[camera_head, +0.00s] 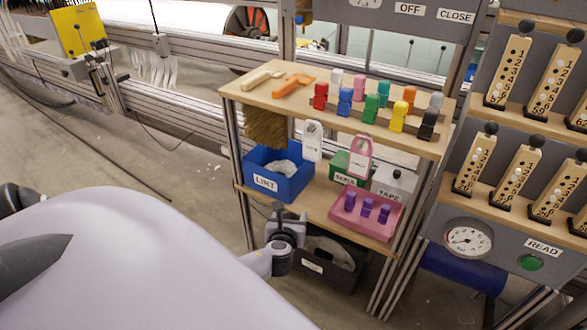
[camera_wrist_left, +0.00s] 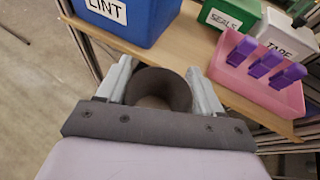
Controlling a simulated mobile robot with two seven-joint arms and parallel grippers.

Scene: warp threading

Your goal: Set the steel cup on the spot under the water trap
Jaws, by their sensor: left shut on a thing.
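My left gripper (camera_head: 289,218) is in front of the low shelf, near the blue bin. In the left wrist view the gripper (camera_wrist_left: 160,70) has its two pale fingers on either side of a dark, round, hollow cup (camera_wrist_left: 160,88), shut on it. The cup's open mouth faces the camera and its inside looks dark brown. In the head view I cannot clearly separate the cup from the gripper. I cannot make out the water trap or the spot under it in either view. My right gripper is not in view.
A blue LINT bin (camera_head: 280,180), a green SEALS box (camera_head: 345,165), a TAPE box (camera_head: 392,187) and a pink tray (camera_head: 347,222) with purple pieces stand on the lower shelf. A black bin (camera_head: 322,262) is below. Coloured pieces line the upper shelf (camera_head: 262,95).

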